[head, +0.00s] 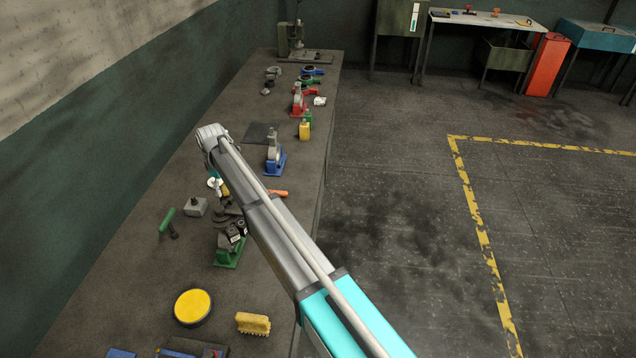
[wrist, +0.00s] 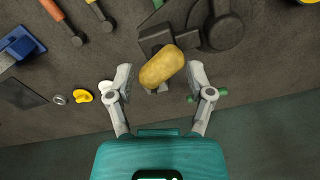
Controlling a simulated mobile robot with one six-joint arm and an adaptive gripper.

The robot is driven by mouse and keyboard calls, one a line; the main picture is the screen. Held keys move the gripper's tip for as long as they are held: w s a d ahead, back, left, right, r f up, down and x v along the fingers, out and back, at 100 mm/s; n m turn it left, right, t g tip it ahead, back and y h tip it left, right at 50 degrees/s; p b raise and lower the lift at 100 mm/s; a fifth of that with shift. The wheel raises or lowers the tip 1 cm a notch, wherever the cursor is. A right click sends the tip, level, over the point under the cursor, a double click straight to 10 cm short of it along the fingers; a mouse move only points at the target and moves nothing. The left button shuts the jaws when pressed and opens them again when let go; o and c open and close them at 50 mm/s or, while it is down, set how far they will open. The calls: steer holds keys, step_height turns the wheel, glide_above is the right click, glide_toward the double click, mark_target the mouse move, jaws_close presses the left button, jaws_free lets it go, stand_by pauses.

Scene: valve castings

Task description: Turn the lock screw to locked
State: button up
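My gripper (wrist: 161,78) is open in the wrist view, one finger on each side of a tan oval knob-like piece (wrist: 160,67). I cannot tell whether the fingers touch it. Dark grey cast parts (wrist: 222,30) lie just beyond, partly out of frame. In the head view a dark casting on a green base (head: 229,257) stands beside my arm, which hides part of it.
A grey block (head: 196,207), a green-handled tool (head: 167,222) and a yellow round tin (head: 193,307) lie on the bench nearby. A yellow brush (head: 253,324) is near the front edge. A blue-based casting (head: 275,158) stands farther along. The floor at right is open.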

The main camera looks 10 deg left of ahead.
mark_target(224, 187)
steer(key=n, duration=1.6)
steer(key=shift+n, duration=0.4)
steer(key=n, duration=0.5)
steer(key=shift+r, duration=0.1)
step_height(224, 187, up, 14)
steer(key=p, duration=1.4)
steer(key=d+f+m+b, duration=0.3)
steer(key=d+m, duration=0.2)
steer(key=d, duration=0.5)
steer(key=w+d+f+m+b, duration=0.1)
steer(key=d+m, duration=0.4)
steer(key=d, duration=0.5)
steer(key=w+d+f+m+b, duration=0.1)
steer(key=d+f+m+b, duration=0.3)
steer(key=d, duration=0.6)
steer(key=shift+f+m+b, duration=0.3)
steer(key=shift+f+m, duration=0.1)
steer(key=shift+m, duration=0.1)
steer(key=shift+w, duration=0.1)
